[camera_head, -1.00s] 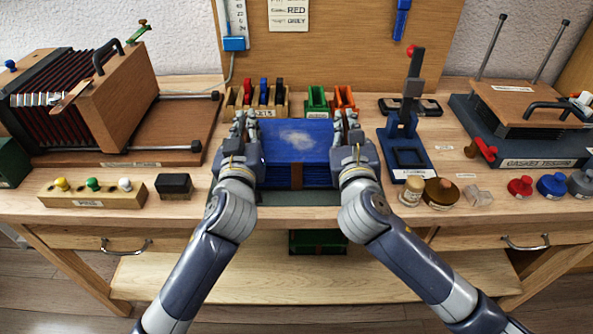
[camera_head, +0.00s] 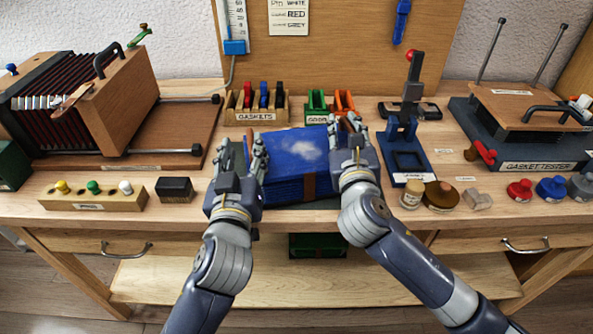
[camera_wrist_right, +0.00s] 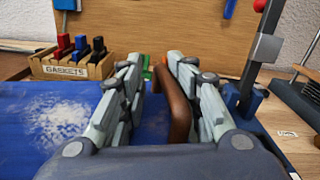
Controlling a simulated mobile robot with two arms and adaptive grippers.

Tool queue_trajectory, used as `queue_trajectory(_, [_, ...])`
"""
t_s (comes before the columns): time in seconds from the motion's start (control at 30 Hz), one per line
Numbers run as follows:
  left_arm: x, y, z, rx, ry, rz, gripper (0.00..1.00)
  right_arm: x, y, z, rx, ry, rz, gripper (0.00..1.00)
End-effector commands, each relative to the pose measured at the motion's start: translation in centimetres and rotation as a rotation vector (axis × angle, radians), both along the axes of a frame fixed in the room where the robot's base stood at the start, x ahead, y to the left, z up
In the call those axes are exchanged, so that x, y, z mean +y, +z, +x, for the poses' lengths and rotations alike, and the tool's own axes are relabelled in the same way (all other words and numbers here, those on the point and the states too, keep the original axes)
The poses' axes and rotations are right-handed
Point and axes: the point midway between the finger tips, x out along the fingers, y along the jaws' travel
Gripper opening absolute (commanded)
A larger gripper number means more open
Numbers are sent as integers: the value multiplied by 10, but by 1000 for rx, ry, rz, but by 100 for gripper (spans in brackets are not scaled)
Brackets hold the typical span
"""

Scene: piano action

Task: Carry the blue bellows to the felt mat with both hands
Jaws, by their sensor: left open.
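The blue bellows (camera_head: 295,160), with a pale worn patch on top, sits at the middle of the bench, turned slightly. It appears to rest on the dark felt mat (camera_head: 322,203), mostly hidden beneath it. My left gripper (camera_head: 242,155) is open at the bellows' left side, its fingers apart from each other. My right gripper (camera_head: 348,128) is at the bellows' right side. In the right wrist view its fingers (camera_wrist_right: 155,75) stand apart on either side of a brown handle (camera_wrist_right: 178,100), which lies close to the right-hand finger; a gap shows on the other side.
Behind the bellows stand a gasket rack (camera_head: 256,108) and green and orange holders (camera_head: 317,105). A blue stand with a red-tipped lever (camera_head: 405,135) is close on the right. A black block (camera_head: 175,189) and a knob rack (camera_head: 93,197) are on the left.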

Motion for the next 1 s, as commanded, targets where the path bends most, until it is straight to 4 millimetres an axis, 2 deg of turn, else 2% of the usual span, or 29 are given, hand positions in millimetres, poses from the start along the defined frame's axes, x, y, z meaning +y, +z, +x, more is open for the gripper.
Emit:
queue_trajectory(0.3, [0,0,-3,1,1,1,43,1,1,0,-2,1,1,29])
queue_trajectory(0.33, [0,0,-3,1,1,1,43,1,1,0,-2,1,1,32])
queue_trajectory(0.47, [0,0,-3,1,2,1,43,0,1,0,-2,0,0,62])
queue_trajectory(0.5, [1,0,-3,1,2,1,43,0,1,0,-2,-1,0,65])
queue_trajectory(0.87, [1,0,-3,0,2,1,43,0,0,-1,0,0,0,65])
queue_trajectory(1.0, [1,0,-3,0,2,1,43,0,-1,-13,0,1,-1,65])
